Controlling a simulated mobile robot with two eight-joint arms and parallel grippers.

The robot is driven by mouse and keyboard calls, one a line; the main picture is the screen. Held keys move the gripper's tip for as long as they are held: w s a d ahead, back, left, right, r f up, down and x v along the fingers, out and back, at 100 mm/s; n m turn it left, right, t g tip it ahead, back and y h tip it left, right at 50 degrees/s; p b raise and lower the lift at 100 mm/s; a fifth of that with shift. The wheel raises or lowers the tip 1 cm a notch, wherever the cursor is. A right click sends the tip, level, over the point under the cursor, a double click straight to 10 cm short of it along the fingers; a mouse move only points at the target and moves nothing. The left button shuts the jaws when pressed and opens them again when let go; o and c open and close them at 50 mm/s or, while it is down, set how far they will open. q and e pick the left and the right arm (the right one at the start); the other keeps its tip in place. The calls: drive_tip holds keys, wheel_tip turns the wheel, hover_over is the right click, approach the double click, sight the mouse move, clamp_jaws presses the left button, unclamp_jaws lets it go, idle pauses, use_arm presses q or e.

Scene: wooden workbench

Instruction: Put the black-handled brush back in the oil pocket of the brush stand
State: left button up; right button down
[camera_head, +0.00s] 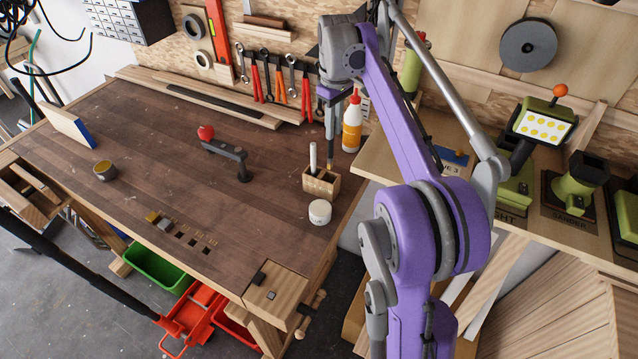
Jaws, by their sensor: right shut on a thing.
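My right gripper (333,125) points straight down above the brush stand, near the back right of the workbench. It is shut on the black-handled brush, which is mostly hidden between the fingers. The brush's lower end (330,163) shows below them, upright, at the stand's back right top edge. I cannot tell whether its tip is inside a pocket or just above it. The brush stand (319,187) is a small light wooden block. A white-handled brush (313,157) stands upright in its left part. Any pocket markings are too small to read. My left gripper is not in view.
A white tub (320,212) stands just in front of the stand. A white-and-orange glue bottle (352,122) stands close behind it to the right. A dark clamp with a red knob (207,133) is to the left. The workbench (150,125) is mostly clear farther left.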

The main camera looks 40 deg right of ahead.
sight(331, 157)
wheel_tip(331, 157, down, 10)
drive_tip(key=shift+w+f+b, duration=0.1)
drive_tip(key=shift+b, duration=0.2)
drive_tip(key=shift+f, duration=0.15)
drive_tip(key=c, duration=0.8)
unclamp_jaws()
drive_tip(key=shift+c, duration=0.2)
